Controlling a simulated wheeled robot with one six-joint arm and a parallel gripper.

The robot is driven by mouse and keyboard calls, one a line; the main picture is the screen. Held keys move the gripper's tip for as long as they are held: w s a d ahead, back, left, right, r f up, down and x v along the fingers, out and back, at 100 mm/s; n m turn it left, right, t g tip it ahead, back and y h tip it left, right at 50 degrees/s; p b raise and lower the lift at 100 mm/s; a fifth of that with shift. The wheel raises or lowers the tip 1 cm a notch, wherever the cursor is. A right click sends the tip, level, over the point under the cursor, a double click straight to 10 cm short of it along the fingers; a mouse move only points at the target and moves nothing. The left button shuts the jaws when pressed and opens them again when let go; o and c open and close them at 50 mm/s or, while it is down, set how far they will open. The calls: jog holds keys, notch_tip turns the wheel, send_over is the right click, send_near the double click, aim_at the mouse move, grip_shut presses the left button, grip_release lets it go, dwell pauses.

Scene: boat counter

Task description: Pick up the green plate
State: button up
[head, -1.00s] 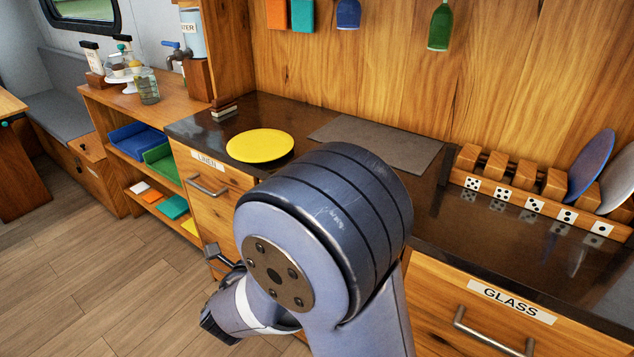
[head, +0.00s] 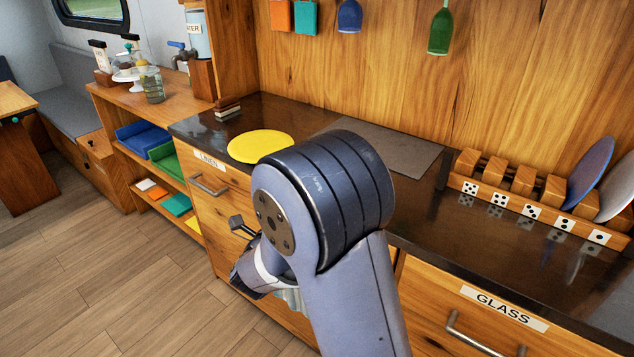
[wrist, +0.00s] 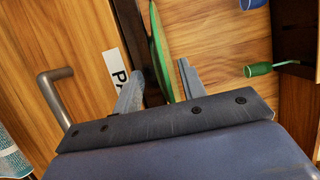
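The green plate (wrist: 158,48) shows nearly edge-on in the wrist view, as a thin green sliver beside a dark counter edge. My gripper (wrist: 158,85) is open, with one finger on each side of the plate's near part. I cannot tell whether either finger touches it. In the head view the green plate is not visible, and my arm covers the middle of the picture and hides part of the counter.
A yellow plate (head: 260,145) lies on the dark counter near a grey mat (head: 385,148). A rack (head: 525,200) holds a blue plate (head: 590,172) and a pale one at right. A green glass (head: 440,30) hangs above. Drawer handles (head: 209,184) stick out in front.

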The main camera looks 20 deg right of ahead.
jog(key=shift+x, duration=0.85)
jog(key=shift+c, duration=0.2)
grip_shut()
dwell(0.5)
